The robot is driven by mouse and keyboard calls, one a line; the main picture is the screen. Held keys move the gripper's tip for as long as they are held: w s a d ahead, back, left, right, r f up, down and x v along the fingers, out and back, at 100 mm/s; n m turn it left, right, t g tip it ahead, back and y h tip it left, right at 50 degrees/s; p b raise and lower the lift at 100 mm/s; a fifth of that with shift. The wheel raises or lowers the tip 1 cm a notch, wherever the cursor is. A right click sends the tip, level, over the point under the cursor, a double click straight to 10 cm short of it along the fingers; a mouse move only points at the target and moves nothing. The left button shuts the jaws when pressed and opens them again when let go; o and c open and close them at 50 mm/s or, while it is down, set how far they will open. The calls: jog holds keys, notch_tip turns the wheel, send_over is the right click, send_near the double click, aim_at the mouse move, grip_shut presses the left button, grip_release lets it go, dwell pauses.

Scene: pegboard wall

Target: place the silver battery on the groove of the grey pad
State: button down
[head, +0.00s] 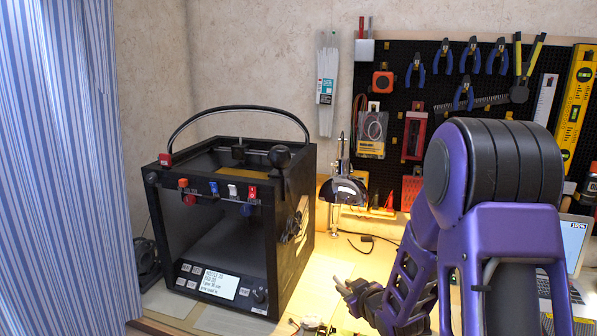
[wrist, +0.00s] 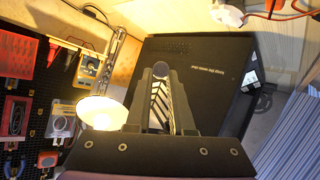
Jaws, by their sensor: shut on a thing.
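My gripper (wrist: 160,78) is shut on a small round grey end of a thing, taken to be the silver battery (wrist: 160,68), seen end-on between the fingertips in the wrist view. The rest of it is hidden by the fingers. In the head view my gripper (head: 345,287) is small, above the lit bench to the right of the printer, and the battery cannot be made out there. The grey pad with its groove cannot be made out in either view.
A black 3D printer (head: 222,215) stands left of my gripper. A desk lamp (head: 342,188) stands behind it, with cables on the bench (head: 335,262). Small items (head: 312,325) lie at the bottom edge. A tool-hung pegboard (head: 400,62) and a laptop (head: 572,245) are right.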

jog(key=shift+d+f, duration=0.1)
jog(key=shift+d, duration=0.1)
jog(key=shift+w+a+n+y+b, duration=0.15)
jog(key=shift+w+n+y+b, duration=0.15)
jog(key=shift+y, duration=0.1)
jog(key=shift+a+r+n+g+y, duration=0.25)
jog(key=shift+n+g+y, duration=0.15)
jog(key=shift+n+y, duration=0.5)
jog(key=shift+s+f+n+g+y+b, duration=0.15)
jog(key=shift+s+n+g+y+b, duration=0.15)
jog(key=shift+n+g+y+b, duration=0.45)
jog(key=shift+s+d+f+n+g+y, duration=0.35)
jog(key=shift+s+d+n+g+y, duration=0.15)
jog(key=shift+s+n, duration=0.2)
jog(key=shift+s+d+f+n+g+y, duration=0.35)
jog(key=shift+s+f+n+g+y, duration=0.1)
jog(key=shift+s+n, duration=0.2)
jog(key=shift+s+d+f+n+g+y, duration=0.3)
jog(key=shift+s+d+n+g+y, duration=0.2)
jog(key=shift+s+n, duration=0.2)
notch_tip(320, 180, down, 10)
jog(key=shift+r+b, duration=0.2)
jog(key=shift+b, duration=1)
jog(key=c, duration=0.8)
grip_release()
